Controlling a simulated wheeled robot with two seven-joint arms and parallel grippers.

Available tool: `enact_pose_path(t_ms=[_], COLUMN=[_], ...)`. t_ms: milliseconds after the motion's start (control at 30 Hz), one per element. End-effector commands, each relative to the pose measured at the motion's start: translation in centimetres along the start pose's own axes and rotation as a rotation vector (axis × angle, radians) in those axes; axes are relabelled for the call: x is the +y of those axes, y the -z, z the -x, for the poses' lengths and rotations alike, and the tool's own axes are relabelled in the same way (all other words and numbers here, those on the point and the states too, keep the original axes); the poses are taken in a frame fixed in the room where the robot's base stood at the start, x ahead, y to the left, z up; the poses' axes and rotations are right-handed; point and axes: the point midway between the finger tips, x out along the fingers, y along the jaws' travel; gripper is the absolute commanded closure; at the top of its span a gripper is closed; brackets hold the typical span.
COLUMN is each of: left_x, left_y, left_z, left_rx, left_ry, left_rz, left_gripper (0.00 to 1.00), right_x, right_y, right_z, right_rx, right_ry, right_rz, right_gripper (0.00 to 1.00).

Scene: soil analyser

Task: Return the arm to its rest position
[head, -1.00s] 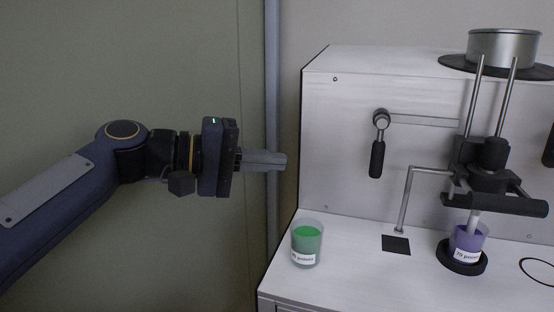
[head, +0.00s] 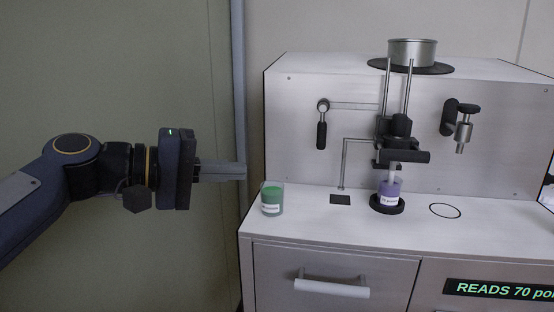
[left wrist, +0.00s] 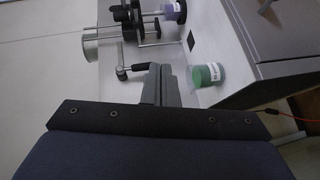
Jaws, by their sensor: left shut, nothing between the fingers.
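My left gripper (head: 222,172) is shut and empty in the head view. It points right, in the air to the left of the white analyser (head: 300,120). Its closed fingers also show in the left wrist view (left wrist: 162,84). A cup with green contents (head: 272,199) stands upright on the analyser's ledge, right of and below the fingertips and apart from them. A cup with purple contents (head: 390,192) stands on a round black base under the plunger. My right gripper is not in view.
A lever (head: 322,125) and a spout (head: 462,130) project from the analyser's back panel. A metal pan (head: 412,52) sits on top of the plunger rods. A drawer handle (head: 331,288) sticks out below the ledge. A display (head: 505,290) reads "READS 70 po…". Open space lies left of the analyser.

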Motion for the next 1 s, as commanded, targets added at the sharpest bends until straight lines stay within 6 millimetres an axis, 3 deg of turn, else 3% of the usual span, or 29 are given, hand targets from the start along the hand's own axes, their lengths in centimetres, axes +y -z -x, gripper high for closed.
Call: enact_pose_path(t_ms=[267,467,667,1000], left_x=[-3.8,-8.1,-14.5,-27.6], left_y=[-1.7,-3.6,-6.7,-14.5], left_z=[1.5,3.3,6.2,11.8], left_rx=[0.041,0.076,0.111,0.118], left_ry=[0.118,0.243,0.42,0.751], left_rz=[-0.043,-0.087,-0.148,-0.271], left_gripper=[1.0,1.0,1.0,1.0], right_x=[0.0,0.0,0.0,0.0], right_y=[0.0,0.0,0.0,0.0], right_z=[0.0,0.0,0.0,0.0], right_rx=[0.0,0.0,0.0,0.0], right_ry=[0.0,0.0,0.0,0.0], right_rz=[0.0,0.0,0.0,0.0], right_gripper=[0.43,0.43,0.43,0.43])
